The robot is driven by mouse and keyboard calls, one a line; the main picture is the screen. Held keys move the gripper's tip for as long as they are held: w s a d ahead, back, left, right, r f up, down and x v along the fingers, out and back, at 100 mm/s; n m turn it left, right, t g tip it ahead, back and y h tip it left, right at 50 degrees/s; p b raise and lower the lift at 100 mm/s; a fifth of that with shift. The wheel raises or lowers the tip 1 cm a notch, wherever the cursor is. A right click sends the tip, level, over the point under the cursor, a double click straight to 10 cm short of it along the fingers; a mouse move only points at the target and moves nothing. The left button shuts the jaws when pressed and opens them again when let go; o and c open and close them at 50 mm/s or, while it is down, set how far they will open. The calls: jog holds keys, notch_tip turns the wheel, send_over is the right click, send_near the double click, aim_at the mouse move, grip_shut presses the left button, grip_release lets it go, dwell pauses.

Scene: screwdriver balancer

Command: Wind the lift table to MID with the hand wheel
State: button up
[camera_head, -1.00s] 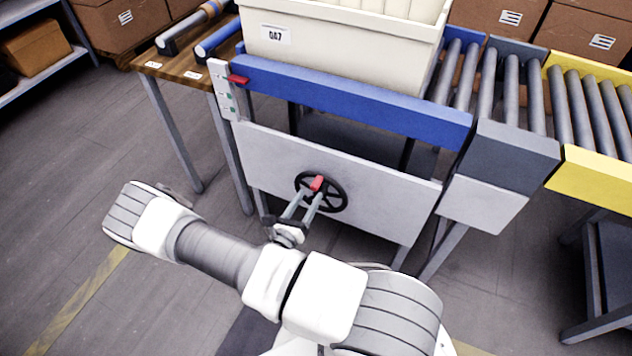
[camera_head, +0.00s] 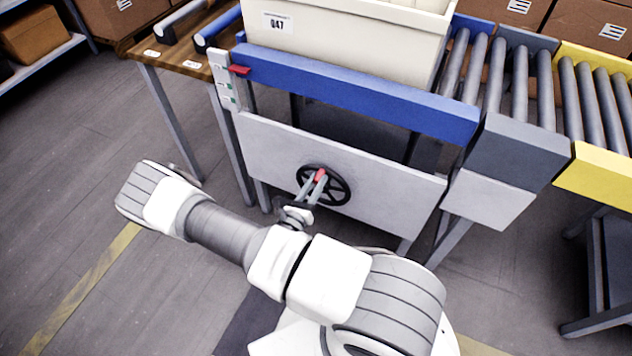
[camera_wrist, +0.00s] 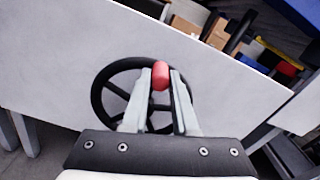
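The black hand wheel (camera_head: 340,191) is on the grey front panel (camera_head: 268,146) of the lift table and also shows in the wrist view (camera_wrist: 100,98). Its red knob (camera_wrist: 160,75) stands near the top of the wheel. My gripper (camera_wrist: 161,84) has one finger on each side of the knob, with hardly any gap, and looks shut on it; in the head view my gripper (camera_head: 313,184) reaches the knob from the lower left. The lift table's blue side rail (camera_head: 350,92) has a red pointer (camera_head: 239,70) near the top of the scale post (camera_head: 225,84). The scale lettering is too small to read.
A cream tote (camera_head: 350,40) labelled Q47 stands on the lift table. A wooden bench (camera_head: 178,66) is at the left. Grey rollers (camera_head: 520,85) and a yellow-framed conveyor (camera_head: 595,180) are at the right. The floor left of the panel is clear.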

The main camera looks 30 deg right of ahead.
grip_shut()
dwell(1.0)
